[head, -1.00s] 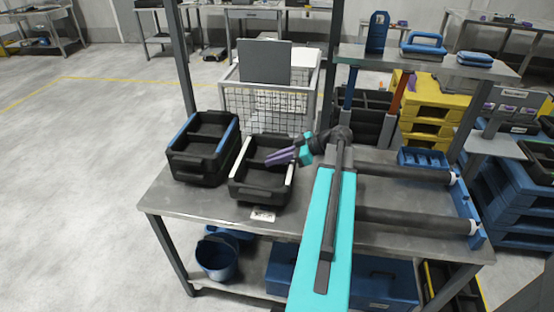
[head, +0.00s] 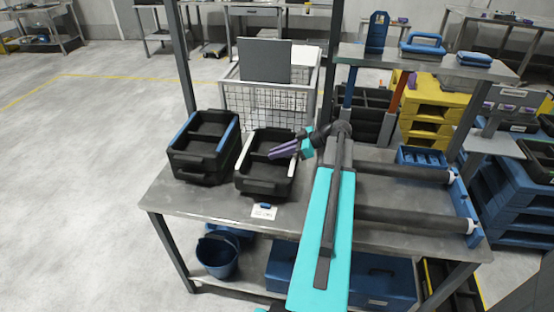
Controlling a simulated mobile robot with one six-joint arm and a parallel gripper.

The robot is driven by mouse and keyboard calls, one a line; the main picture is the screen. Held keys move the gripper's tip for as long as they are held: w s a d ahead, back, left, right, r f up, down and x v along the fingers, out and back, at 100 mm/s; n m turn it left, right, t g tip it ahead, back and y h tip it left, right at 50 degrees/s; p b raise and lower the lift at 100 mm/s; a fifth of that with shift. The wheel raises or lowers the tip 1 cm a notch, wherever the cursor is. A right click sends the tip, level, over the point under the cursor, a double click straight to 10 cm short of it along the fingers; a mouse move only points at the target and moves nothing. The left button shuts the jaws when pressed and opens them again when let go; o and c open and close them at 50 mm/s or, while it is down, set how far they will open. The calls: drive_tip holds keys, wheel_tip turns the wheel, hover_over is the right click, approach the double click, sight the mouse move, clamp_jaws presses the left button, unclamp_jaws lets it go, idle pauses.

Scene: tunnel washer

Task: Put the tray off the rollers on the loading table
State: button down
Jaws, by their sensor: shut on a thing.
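A black tray with pale side rims (head: 264,183) is over the left part of the steel loading table (head: 205,202). My gripper (head: 272,152), with purple fingers, reaches to the tray from the right and is shut on it near its cross bar. The exact grip is too small to make out. I cannot tell whether the tray rests on the tabletop or hangs just above it. Two dark rollers (head: 405,217) lie across the right part of the table, partly hidden behind my arm, with no tray visible on them.
A second black tray with blue rims (head: 203,170) stands close to the left. A small blue rack (head: 422,158) sits behind the rollers. A wire cage (head: 268,103) stands behind the table. A white label (head: 263,212) is at the front, with bare steel around it.

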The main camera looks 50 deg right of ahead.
sight(278, 163)
drive_tip(key=shift+f+p, duration=0.5)
drive_tip(key=shift+f, duration=1)
drive_tip(key=c, duration=1.8)
unclamp_jaws()
drive_tip(key=shift+o, duration=0.2)
drive_tip(key=b+v, duration=0.3)
drive_tip(key=v, duration=0.9)
drive_tip(key=shift+r, duration=0.1)
